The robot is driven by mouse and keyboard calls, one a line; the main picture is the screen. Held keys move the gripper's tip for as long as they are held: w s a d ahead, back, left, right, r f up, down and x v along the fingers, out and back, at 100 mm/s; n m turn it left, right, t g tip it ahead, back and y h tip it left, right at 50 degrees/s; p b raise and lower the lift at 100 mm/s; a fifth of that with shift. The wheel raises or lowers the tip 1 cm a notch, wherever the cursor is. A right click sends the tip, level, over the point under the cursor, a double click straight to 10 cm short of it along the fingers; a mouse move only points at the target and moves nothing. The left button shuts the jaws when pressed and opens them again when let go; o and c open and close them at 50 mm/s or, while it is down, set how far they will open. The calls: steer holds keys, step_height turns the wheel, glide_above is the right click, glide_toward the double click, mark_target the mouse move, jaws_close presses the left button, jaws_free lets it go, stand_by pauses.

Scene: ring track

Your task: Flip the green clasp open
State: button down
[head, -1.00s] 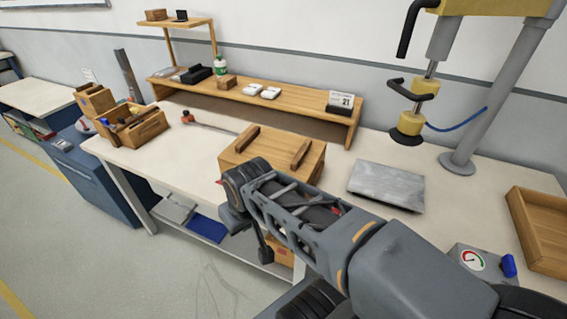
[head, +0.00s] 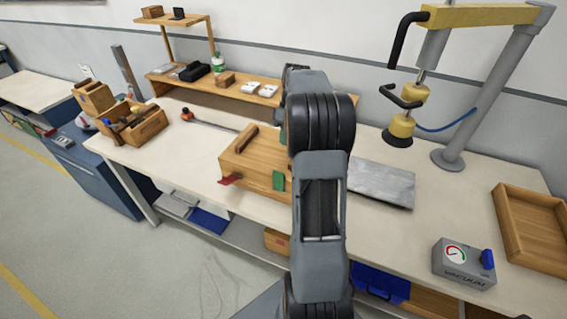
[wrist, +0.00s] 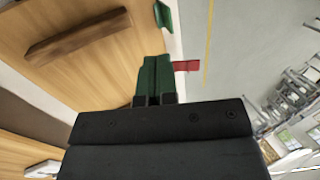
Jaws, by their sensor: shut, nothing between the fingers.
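A wooden box (head: 245,162) with bar handles stands on the bench, its right part hidden behind my arm. The green clasp (head: 278,181) lies against its front face in the head view. A red clasp (head: 231,180) to its left sticks out from the box. In the wrist view the green clasp (wrist: 163,17) shows at the box edge near the top, and the red clasp (wrist: 186,66) juts out lower right. My gripper (wrist: 155,62), with green fingers, is shut and empty above the box, apart from the green clasp. Its fingers are mostly hidden in the head view.
A metal plate (head: 382,184) lies right of the box. A vacuum unit (head: 463,262), an open wooden tray (head: 535,228) and a yellow-armed press (head: 440,90) stand further right. A tool caddy (head: 133,122) is at the left, and a wooden shelf (head: 228,92) runs behind.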

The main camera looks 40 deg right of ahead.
steer(key=shift+d, duration=0.4)
steer(key=p, duration=0.1)
glide_toward(279, 180)
steer(key=shift+d+x, duration=0.25)
steer(key=shift+x, duration=1.05)
steer(key=shift+d+x, duration=0.25)
steer(key=shift+x, duration=1.05)
steer(key=shift+f, duration=0.25)
